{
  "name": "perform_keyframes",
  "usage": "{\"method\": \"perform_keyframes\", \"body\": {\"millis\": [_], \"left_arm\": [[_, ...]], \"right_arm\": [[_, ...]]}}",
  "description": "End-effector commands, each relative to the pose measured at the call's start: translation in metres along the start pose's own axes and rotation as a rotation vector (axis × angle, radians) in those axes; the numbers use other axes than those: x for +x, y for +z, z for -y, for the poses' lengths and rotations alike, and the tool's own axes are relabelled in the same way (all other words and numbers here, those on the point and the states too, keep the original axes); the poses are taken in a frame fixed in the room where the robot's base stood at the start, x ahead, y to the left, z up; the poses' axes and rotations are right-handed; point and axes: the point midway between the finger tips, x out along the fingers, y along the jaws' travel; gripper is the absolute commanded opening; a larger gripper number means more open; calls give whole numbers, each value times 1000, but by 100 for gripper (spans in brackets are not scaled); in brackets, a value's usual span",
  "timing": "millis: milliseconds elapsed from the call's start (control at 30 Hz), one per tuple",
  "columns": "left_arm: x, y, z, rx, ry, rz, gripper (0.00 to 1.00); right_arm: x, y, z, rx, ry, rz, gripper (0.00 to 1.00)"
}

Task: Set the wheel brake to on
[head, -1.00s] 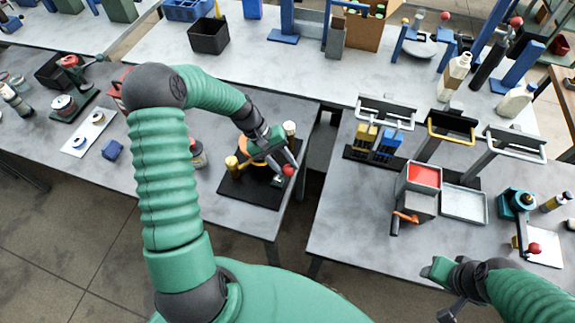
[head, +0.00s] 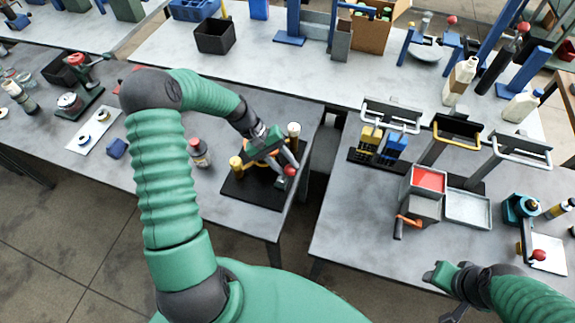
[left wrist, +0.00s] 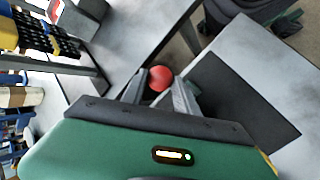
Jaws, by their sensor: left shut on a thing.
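The wheel brake stand is a black base plate (head: 240,193) near the front right corner of the left table. A yellow post (head: 236,165) and a pale-topped dark post (head: 293,132) stand on it. A red ball knob (head: 290,171) is at the end of a grey lever on its right side. My left gripper (head: 284,157) is over the stand, shut on the lever by the knob. In the left wrist view the red knob (left wrist: 161,78) shows between the fingertips. The gripper hides much of the mechanism. My right gripper (head: 438,274) is low at right, its jaws unclear.
A red-capped bottle (head: 199,153) stands left of the plate. A gap separates this table from the right table, which holds a grey box with a red top (head: 428,180), a metal tray (head: 467,210) and a teal device (head: 519,208). The right table's front left is clear.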

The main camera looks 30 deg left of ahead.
Motion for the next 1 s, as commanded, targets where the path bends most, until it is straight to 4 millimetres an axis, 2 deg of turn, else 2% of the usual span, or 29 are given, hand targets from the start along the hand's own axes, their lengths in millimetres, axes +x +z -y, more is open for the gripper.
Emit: {"method": "perform_keyframes", "body": {"millis": [33,1000], "left_arm": [[3,0,9,-6,-8,5,0],[2,0,11,-4,29,26,0]], "right_arm": [[2,0,0,0,0,0,44],[2,0,0,0,0,0,44]]}}
